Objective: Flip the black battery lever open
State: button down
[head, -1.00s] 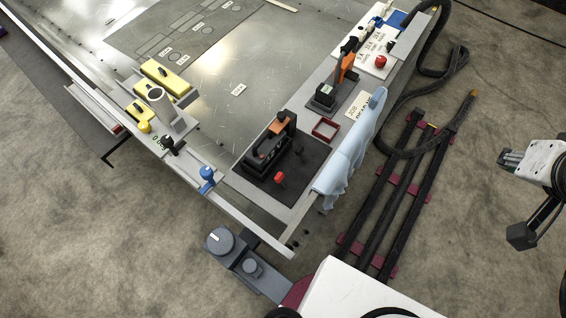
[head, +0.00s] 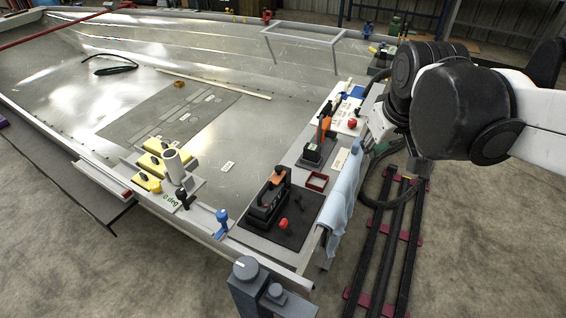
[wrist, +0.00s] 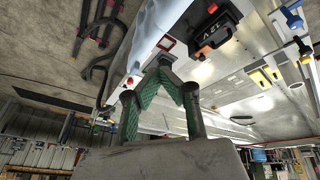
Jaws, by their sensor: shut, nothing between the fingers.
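A black battery (head: 268,205) with an orange piece on top sits on a dark mat (head: 300,222) near the front corner of the bench. It also shows in the wrist view (wrist: 217,30), upper right. Its small black lever cannot be told apart clearly. Behind it stands a smaller black block (head: 313,152) with an upright orange lever (head: 325,122). My gripper (wrist: 163,65) has green-padded fingers that converge at their tips; it is shut and empty. It is apart from the battery, out past the blue cloth side of the bench.
A light blue cloth (head: 342,195) hangs over the bench's right edge. A red square frame (head: 317,180) lies between battery and block. A red knob (head: 284,223) stands on the mat. Yellow blocks (head: 150,163) and a blue clamp (head: 221,217) are left. Dark rails (head: 385,250) lie right.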

jog(key=w+a+f+n+g+b, duration=0.1)
jog(key=w+a+f+n, duration=0.1)
jog(key=w+a+f, duration=0.35)
jog(key=n+g+b, duration=0.3)
jog(key=n, duration=0.2)
send_over(298, 199)
jog(key=d, duration=0.2)
notch_tip(298, 199, down, 14)
jog(key=r, duration=0.1)
jog(key=w+a+f+n, duration=0.1)
jog(key=a+f, duration=0.1)
jog(key=f, duration=0.4)
jog(key=w+a+f+n+g+h+b, duration=0.1)
jog(key=a+f, duration=0.2)
jog(key=f, duration=0.4)
jog(key=shift+w+a, duration=0.15)
jog(key=shift+a, duration=0.1)
jog(key=f+b, duration=0.1)
jog(key=f, duration=0.2)
jog(key=f+b, duration=0.1)
jog(key=f, duration=0.2)
jog(key=d+f, duration=0.1)
jog(key=f, duration=0.3)
jog(key=shift+b, duration=0.4)
jog(key=shift+s+a+r, duration=0.1)
jog(key=shift+s, duration=0.2)
